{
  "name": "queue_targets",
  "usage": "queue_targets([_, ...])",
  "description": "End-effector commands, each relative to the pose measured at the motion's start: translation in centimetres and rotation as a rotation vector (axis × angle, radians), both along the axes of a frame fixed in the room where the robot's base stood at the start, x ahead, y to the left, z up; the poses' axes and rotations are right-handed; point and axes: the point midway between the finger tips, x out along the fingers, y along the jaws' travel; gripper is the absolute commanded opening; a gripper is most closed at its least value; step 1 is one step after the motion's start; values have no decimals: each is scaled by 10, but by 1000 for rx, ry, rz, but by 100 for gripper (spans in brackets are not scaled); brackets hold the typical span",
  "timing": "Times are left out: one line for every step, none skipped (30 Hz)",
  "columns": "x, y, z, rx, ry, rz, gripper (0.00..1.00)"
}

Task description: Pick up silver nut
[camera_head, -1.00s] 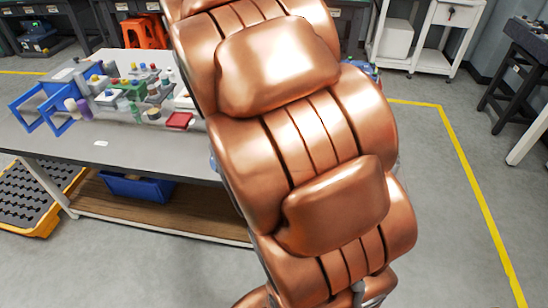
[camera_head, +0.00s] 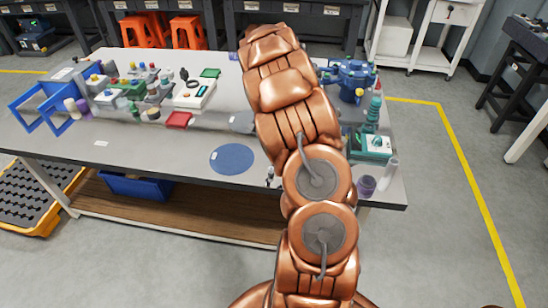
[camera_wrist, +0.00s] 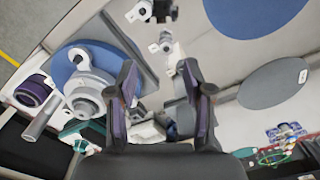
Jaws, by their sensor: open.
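My gripper (camera_wrist: 158,78) is open in the wrist view, its two dark fingers apart with nothing held between them. Small silvery metal parts lie on the pale bench top beyond the fingertips: one (camera_wrist: 165,42) just past the left finger and another (camera_wrist: 140,12) further up. I cannot tell for sure which of them is the silver nut. In the head view a small metal piece (camera_head: 270,173) stands near the bench's front edge, beside my arm. My copper arm hides part of the bench, and my gripper cannot be made out there.
The bench (camera_head: 130,155) holds a blue disc (camera_head: 232,159), a red block (camera_head: 179,120), a blue frame (camera_head: 40,108) and a blue pump-like device (camera_head: 350,76). In the wrist view a large grey fitting (camera_wrist: 90,88) on a blue base stands close left of the fingers.

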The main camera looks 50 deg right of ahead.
Motion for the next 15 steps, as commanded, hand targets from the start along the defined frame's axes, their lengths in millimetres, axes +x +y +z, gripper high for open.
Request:
queue_targets([0, -3, -3, 1, -2, -8, 51])
queue_targets([1, -4, -4, 2, -2, -10, 51])
queue_targets([1, -5, -7, 2, -3, -13, 51])
queue_targets([1, -5, -9, 3, -3, -14, 51])
queue_targets([2, -5, -11, 3, -3, -14, 51])
queue_targets([2, -5, -15, 4, -3, -14, 51])
queue_targets([2, -5, -18, 4, -3, -15, 51])
queue_targets([2, -5, -21, 4, -4, -15, 51])
queue_targets([2, -5, -25, 3, -4, -15, 51])
queue_targets([2, -5, -28, 3, -4, -15, 51])
queue_targets([2, -5, -29, 3, -5, -15, 51])
queue_targets([2, -5, -31, 2, -5, -14, 51])
queue_targets([3, -5, -32, 2, -5, -14, 51])
queue_targets([3, -6, -32, 2, -5, -14, 51])
queue_targets([3, -6, -34, 2, -4, -14, 51])
